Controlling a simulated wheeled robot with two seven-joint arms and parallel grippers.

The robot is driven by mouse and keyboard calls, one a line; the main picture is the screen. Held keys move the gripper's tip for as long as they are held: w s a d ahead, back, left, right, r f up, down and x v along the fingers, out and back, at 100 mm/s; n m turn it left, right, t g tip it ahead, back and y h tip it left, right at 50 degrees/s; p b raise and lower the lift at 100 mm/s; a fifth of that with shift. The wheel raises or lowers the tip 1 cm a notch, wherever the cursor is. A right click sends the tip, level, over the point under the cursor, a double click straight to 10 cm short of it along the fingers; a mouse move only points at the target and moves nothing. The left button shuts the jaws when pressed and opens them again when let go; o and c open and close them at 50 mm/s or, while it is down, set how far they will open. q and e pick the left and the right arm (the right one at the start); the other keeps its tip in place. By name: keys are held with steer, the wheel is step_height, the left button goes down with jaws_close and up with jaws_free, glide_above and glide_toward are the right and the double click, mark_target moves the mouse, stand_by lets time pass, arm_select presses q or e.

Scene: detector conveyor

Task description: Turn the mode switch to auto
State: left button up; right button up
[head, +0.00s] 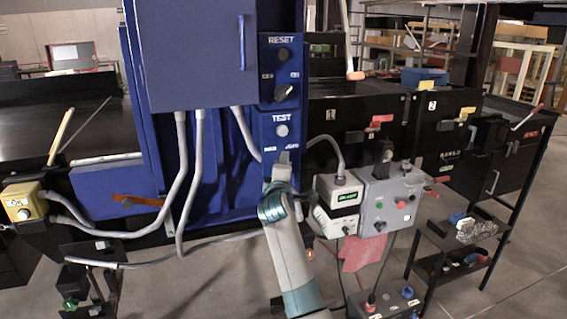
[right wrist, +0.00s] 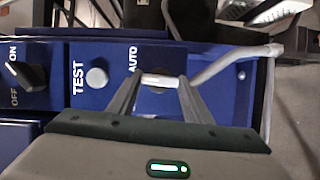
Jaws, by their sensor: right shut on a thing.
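The mode switch (right wrist: 158,80) sits low on the blue control panel (head: 283,70), below the TEST button (head: 282,131). In the right wrist view the AUTO label (right wrist: 132,60) is beside it; the head view shows small labels left and right above it. My right gripper (head: 282,166) covers the switch in the head view. In the right wrist view its two fingers (right wrist: 157,86) are closed on the switch, with a pale bar between the tips. Which way the switch points I cannot tell. My left gripper is out of view.
Above are the RESET button (head: 284,54) and an ON/OFF knob (head: 283,91), also seen in the right wrist view (right wrist: 27,75). A grey box with buttons (head: 385,205) and a display unit (head: 342,197) stand close right of my arm. Grey conduits (head: 180,170) run at left.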

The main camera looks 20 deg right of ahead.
arm_select(q)
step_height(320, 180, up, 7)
steer(key=p, duration=0.6)
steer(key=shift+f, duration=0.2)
arm_select(e)
steer(key=shift+d+r+m+g+y, duration=0.1)
steer(key=shift+m+g+y, duration=0.5)
steer(key=shift+m, duration=0.95)
steer(key=shift+r+m+g+y, duration=0.1)
steer(key=shift+m+g+y, duration=0.45)
steer(key=shift+m, duration=1)
steer(key=shift+f, duration=0.1)
steer(key=o, duration=1.1)
steer(key=shift+c, duration=0.2)
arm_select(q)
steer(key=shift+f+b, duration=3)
arm_select(e)
steer(key=v, duration=1.7)
steer(key=shift+s, duration=0.2)
